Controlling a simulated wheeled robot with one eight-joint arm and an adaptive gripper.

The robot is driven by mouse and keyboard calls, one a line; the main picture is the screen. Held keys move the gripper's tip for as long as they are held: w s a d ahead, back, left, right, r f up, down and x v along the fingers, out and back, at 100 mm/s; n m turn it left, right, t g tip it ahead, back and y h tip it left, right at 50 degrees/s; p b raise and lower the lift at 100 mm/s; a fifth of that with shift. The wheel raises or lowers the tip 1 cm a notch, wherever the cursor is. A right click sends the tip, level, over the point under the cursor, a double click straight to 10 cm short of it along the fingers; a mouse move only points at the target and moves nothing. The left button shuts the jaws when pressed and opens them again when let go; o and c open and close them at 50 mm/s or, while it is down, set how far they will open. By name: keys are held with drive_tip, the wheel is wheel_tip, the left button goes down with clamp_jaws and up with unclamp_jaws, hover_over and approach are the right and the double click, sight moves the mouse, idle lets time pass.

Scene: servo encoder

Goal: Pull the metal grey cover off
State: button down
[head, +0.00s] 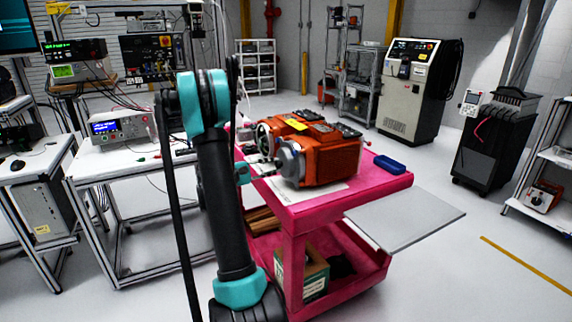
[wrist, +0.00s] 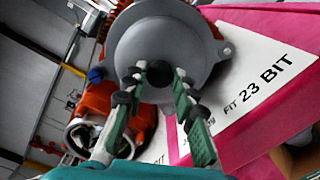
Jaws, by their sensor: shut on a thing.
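The metal grey cover (head: 290,162) is a round disc at the near left end of the orange servo unit (head: 330,158). In the wrist view the cover (wrist: 205,47) fills the upper middle, with a dark spot at its centre. My gripper (wrist: 159,76) has its two green fingers on either side of this centre and is shut on the cover. In the head view my gripper (head: 258,169) is small and partly hidden by my arm. I cannot tell whether there is a gap between cover and housing.
The servo unit rests on a pink cart (head: 385,187) with a white printed sheet (wrist: 262,75). A blue tray (head: 389,164) lies at the cart's right. A grey panel (head: 405,217) juts from the cart's right side. A white bench (head: 130,160) stands left.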

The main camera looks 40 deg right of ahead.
drive_tip(key=shift+a, duration=0.2)
drive_tip(key=shift+w+a, duration=0.15)
drive_tip(key=shift+a, duration=0.2)
drive_tip(key=shift+w+a, duration=0.15)
drive_tip(key=shift+a, duration=0.5)
drive_tip(key=v, duration=0.6)
drive_tip(key=shift+a, duration=0.2)
